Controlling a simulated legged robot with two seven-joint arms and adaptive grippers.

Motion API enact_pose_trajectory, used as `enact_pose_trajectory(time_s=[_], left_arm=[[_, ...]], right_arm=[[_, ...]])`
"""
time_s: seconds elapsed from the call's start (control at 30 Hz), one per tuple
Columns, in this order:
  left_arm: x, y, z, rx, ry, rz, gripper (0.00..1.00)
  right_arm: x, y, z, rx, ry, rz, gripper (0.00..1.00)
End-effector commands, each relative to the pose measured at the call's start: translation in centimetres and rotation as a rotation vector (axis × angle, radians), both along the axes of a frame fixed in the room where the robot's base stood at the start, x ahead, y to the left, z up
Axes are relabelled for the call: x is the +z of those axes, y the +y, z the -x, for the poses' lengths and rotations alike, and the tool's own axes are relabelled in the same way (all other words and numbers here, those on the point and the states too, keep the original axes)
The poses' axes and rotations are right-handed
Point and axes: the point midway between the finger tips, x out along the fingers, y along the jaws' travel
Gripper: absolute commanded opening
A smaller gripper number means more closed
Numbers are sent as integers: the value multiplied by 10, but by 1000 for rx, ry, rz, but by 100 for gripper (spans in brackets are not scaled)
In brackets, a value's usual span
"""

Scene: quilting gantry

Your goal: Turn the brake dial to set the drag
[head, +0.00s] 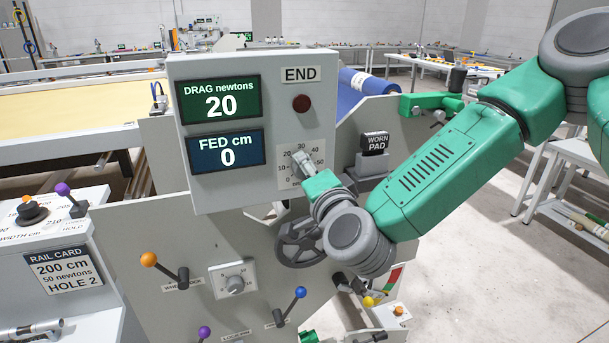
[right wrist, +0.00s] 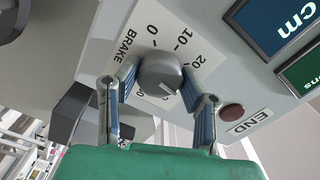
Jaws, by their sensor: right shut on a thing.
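The brake dial (right wrist: 160,72) is a dark grey round knob on a white scale plate marked BRAKE, with numbers from 0 upward. My right gripper (right wrist: 158,80) is shut on it, one finger on each side, in the right wrist view. In the head view my right gripper (head: 305,166) reaches the scale plate (head: 285,174) and hides most of the dial. A light line shows on the knob, but the number it meets is unclear. The green drag display (head: 220,100) reads 20 newtons. The rail card (head: 66,273) reads 200 cm, 50 newtons, HOLE 2. My left gripper is out of view.
The blue display (head: 226,152) reads FED 0 cm. A dark red END lamp (head: 301,103) sits above the dial. A handwheel (head: 300,242), an orange-knobbed lever (head: 149,260) and a blue-knobbed lever (head: 300,292) stand below. The WORN PAD block (head: 375,141) is close to my right forearm.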

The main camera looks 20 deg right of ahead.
Motion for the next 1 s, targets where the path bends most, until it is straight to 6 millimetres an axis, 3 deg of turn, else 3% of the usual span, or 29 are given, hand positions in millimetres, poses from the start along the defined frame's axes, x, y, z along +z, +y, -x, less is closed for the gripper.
enact_pose_trajectory(time_s=[0.57,0.6,0.63,1.0], left_arm=[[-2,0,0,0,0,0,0],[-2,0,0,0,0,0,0],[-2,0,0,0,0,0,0],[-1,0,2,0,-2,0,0]], right_arm=[[1,-2,-1,-7,-3,-34,7],[1,-2,-1,-7,-2,-34,42],[1,-2,-1,-6,-1,-34,53],[0,-1,3,-2,0,-33,56]])
